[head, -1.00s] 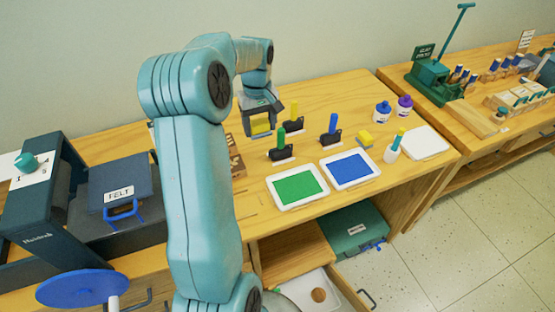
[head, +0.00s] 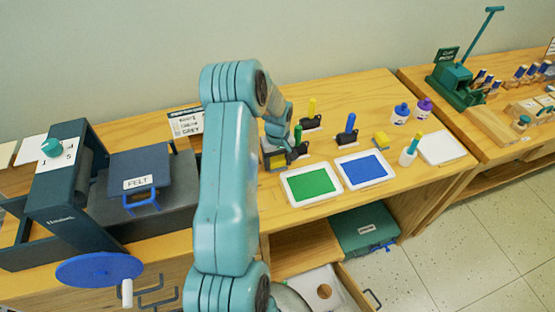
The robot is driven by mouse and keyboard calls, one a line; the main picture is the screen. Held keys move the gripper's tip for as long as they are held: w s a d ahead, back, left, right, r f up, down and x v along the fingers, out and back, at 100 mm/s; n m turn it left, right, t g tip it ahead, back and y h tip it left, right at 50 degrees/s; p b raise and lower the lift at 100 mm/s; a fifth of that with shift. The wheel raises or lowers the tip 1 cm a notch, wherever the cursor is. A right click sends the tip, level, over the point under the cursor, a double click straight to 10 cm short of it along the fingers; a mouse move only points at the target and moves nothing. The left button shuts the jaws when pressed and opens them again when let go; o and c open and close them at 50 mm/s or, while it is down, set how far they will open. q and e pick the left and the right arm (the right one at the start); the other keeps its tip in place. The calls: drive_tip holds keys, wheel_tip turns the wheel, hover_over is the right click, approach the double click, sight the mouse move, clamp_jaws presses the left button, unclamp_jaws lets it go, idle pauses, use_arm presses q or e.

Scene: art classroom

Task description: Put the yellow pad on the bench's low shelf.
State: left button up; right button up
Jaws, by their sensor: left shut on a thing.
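My left gripper (head: 275,156) is at the bench top, left of the green pad, and is partly hidden by my own arm. It is shut on the yellow pad (head: 275,161), of which only a small yellow patch with a pale edge shows. I cannot tell whether the pad touches the bench top. The wooden bench (head: 340,95) stands against the wall. Its low shelf (head: 297,241) shows below the top, right of my arm, with bare wood on its left part. My right gripper is not in view.
A green pad (head: 310,183) and a blue pad (head: 362,169) lie near the bench's front edge. A teal case (head: 365,228) fills the shelf's right part. An open drawer (head: 325,289) juts out below.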

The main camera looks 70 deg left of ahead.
sight(278, 161)
use_arm(q)
drive_tip(key=shift+d, duration=0.1)
drive_tip(key=shift+f+b, duration=0.2)
drive_tip(key=shift+b, duration=0.1)
drive_tip(key=o, duration=0.8)
drive_tip(key=shift+r, duration=0.1)
drive_tip(key=shift+c, duration=0.2)
wheel_tip(278, 161, up, 12)
drive_tip(key=shift+f+b, duration=0.1)
drive_tip(key=shift+b, duration=0.2)
drive_tip(key=shift+c, duration=0.3)
drive_tip(key=shift+d+r, duration=0.1)
drive_tip(key=shift+r, duration=0.2)
